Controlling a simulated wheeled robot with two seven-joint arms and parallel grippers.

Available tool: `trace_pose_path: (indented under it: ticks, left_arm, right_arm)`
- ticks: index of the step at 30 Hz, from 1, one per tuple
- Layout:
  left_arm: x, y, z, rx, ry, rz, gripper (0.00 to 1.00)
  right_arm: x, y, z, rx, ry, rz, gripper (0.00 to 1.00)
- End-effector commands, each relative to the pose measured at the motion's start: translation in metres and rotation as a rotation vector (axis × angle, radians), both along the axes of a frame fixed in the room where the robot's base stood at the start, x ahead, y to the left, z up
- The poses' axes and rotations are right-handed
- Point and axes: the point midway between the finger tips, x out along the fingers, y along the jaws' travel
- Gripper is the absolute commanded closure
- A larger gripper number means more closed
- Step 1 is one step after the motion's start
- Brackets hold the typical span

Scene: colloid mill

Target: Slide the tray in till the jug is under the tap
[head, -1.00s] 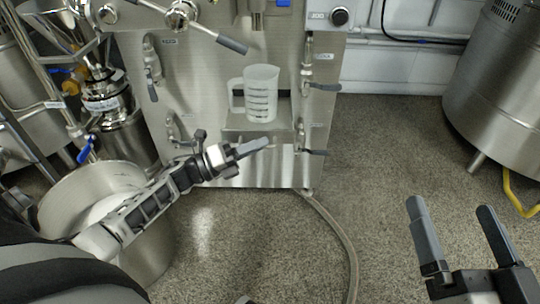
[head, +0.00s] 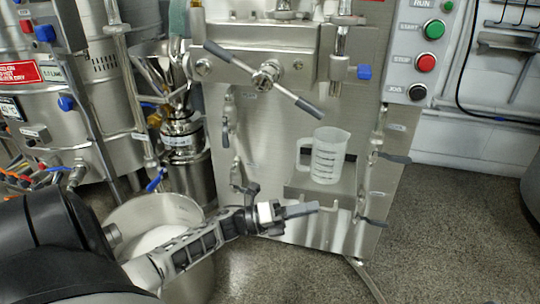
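The translucent jug (head: 328,158), with dark level marks and its handle to the left, stands upright on the steel tray (head: 298,186) at the machine's front panel. The tap (head: 340,68), with a blue handle, is above and slightly right of the jug. My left gripper (head: 302,210) is just in front of and below the tray's front edge, its grey fingers pointing right. The fingers overlap in this side view, so their opening is unclear, as is any contact with the tray. My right gripper is out of view.
A long-handled clamp (head: 267,78) crosses the panel above. A control box (head: 420,60) with green and red buttons is at upper right. Black levers (head: 373,222) stick out right of the tray. A steel bucket (head: 150,212) stands at left. The floor at right is clear.

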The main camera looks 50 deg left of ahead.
Motion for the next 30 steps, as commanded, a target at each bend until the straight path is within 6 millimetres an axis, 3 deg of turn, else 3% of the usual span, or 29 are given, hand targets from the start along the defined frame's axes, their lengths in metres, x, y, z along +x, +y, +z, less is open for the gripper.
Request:
trace_pose_path:
  ticks: [15,21,30]
  left_arm:
    - [-0.087,0.074,-0.024,0.002,0.004,0.005,0.82]
    - [-0.102,0.086,-0.028,-0.001,0.002,0.004,0.82]
    - [-0.103,0.087,-0.028,0.0,0.001,0.004,0.82]
  right_arm:
    - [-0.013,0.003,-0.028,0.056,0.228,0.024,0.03]
    - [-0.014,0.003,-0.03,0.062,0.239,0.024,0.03]
    - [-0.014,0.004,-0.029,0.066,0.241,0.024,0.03]
